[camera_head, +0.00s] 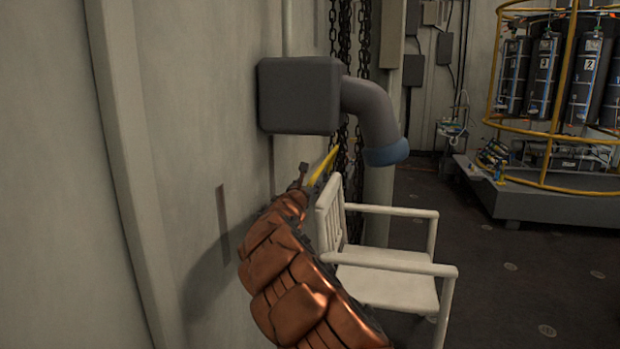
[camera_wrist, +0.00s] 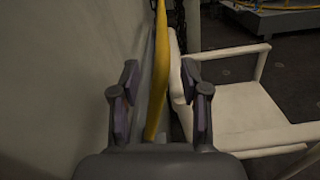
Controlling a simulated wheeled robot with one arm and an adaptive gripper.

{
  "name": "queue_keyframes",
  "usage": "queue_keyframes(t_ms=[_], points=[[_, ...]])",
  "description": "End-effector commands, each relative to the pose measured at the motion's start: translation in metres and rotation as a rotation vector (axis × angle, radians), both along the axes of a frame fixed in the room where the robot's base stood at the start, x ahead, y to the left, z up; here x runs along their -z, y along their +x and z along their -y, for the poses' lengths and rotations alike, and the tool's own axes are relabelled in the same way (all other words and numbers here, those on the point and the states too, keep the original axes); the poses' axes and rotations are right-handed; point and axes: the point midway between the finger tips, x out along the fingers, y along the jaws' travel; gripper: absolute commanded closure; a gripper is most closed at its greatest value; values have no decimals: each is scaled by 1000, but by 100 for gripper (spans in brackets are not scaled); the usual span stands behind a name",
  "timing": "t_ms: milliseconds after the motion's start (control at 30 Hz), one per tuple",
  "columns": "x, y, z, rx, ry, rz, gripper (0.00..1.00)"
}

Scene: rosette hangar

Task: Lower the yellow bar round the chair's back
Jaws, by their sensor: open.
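The yellow bar (camera_head: 324,167) shows as a short slanting length beside the top of the white chair's back, on its wall side. In the wrist view the yellow bar (camera_wrist: 160,62) runs upright between my gripper's spread fingers (camera_wrist: 160,80), with gaps at both sides. My gripper (camera_head: 302,182) is open at the bar's near end; I cannot tell whether a finger touches it. The white chair (camera_head: 385,285) stands upright to the right of my arm. In the wrist view the chair (camera_wrist: 235,108) is right of the bar, its back close to the right finger.
A pale wall (camera_head: 190,150) runs close along the left. A grey box (camera_head: 298,95) with a bent pipe (camera_head: 372,112) juts out above the chair. Dark chains (camera_head: 362,40) hang behind. A yellow-railed rack (camera_head: 550,125) stands far right. The dark floor (camera_head: 520,285) between is open.

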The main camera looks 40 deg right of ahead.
Motion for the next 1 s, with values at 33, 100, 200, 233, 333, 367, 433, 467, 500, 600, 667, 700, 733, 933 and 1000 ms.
queue_keyframes(t_ms=[33,100,200,233,333,367,433,467,500,600,667,700,733,933,1000], points=[[0,2,3,0,3,1,55],[1,4,7,1,4,1,55],[3,8,14,2,7,-1,55],[3,9,17,3,6,-1,55],[1,14,22,2,3,0,55],[0,16,23,1,3,1,55],[1,20,27,0,4,2,55],[1,21,29,0,4,3,55],[1,23,31,0,6,3,55],[1,27,38,1,3,1,55],[1,29,41,1,3,0,55],[1,31,44,1,4,2,55],[1,33,45,0,4,2,55],[0,39,54,0,3,3,55],[0,40,56,0,3,2,55]])
